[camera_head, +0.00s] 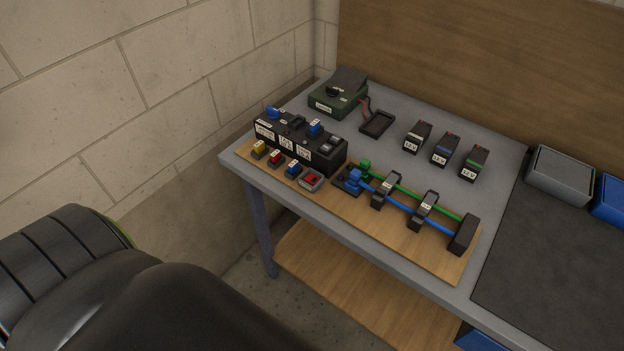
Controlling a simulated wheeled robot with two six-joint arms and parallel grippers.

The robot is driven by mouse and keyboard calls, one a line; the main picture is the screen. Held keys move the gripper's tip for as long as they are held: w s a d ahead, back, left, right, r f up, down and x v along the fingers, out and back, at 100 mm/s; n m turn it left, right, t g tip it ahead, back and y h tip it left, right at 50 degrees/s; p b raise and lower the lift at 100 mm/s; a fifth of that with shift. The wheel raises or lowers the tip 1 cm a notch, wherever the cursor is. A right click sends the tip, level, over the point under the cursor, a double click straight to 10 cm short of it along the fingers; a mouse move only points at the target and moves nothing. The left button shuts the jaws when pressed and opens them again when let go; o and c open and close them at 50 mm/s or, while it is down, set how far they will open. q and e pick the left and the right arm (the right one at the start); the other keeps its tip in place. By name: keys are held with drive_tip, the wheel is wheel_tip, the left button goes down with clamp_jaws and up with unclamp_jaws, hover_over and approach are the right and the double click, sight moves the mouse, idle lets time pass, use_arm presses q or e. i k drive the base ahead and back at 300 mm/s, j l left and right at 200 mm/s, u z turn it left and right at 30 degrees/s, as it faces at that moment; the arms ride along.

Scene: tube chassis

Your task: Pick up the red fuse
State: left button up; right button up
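A small red fuse (276,158) with a dark body and a pale label stands at the front left of the wooden board (420,258) on the table. It is between a yellow fuse (259,149) on its left and a blue fuse (293,168) on its right. A black fuse block (325,163) with white labels stands just behind this row. Neither of my grippers is in view. Dark links of my own arm fill the lower left of the picture.
A grey-framed red switch (311,180) sits right of the blue fuse. Blue and green tubes (400,204) run through black clamps along the board. A green meter (339,94), black tray (377,122) and several labelled blocks (445,150) stand behind. A wall (180,80) is at left.

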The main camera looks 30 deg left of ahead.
sight(276, 157)
drive_tip(key=u, duration=1.3)
